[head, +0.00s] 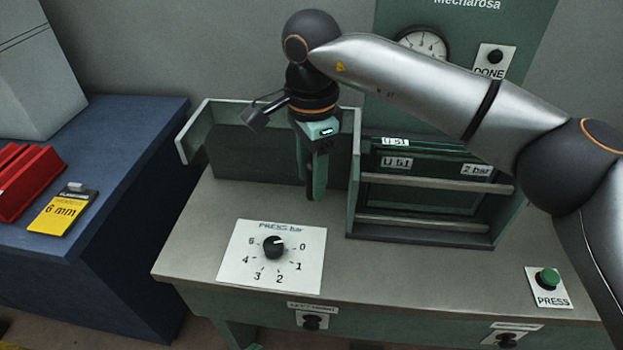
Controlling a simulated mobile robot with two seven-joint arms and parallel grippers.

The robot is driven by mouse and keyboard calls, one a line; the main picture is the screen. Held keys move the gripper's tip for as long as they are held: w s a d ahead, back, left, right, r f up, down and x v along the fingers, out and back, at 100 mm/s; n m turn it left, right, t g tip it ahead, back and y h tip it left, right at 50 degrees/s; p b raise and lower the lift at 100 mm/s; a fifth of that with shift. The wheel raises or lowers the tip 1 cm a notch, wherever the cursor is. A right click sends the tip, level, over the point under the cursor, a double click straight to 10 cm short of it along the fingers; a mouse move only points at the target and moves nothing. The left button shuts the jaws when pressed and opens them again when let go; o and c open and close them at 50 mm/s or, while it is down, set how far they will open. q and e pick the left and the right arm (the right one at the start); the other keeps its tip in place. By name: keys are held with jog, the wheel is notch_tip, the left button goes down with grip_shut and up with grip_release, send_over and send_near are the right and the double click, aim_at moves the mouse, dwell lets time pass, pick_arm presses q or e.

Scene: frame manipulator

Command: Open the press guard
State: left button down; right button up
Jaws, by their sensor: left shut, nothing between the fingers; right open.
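The green press frame (354,205) stands at the back of the bench, with two pale horizontal bars (435,183) across its front. A dark green panel behind the bars carries labels reading U 51 and 2 bar. I cannot tell which part is the guard or how far it is open. My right gripper (316,193) points down at the left side of this frame, in front of a dark back panel (250,155). It is open, seen nearly edge-on; I cannot tell whether it touches the frame. My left gripper is not in view.
A pressure dial plate (235,270) lies on the bench front, and a green PRESS button (548,278) at right. A gauge (422,42) and a DONE plate (491,62) are behind my arm. A blue cabinet (110,150) with red blocks and a yellow 6 mm card stands left.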

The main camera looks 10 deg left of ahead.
notch_tip(320, 180, up, 11)
jog(key=shift+r, duration=0.1)
jog(key=shift+s, duration=0.1)
dwell(0.4)
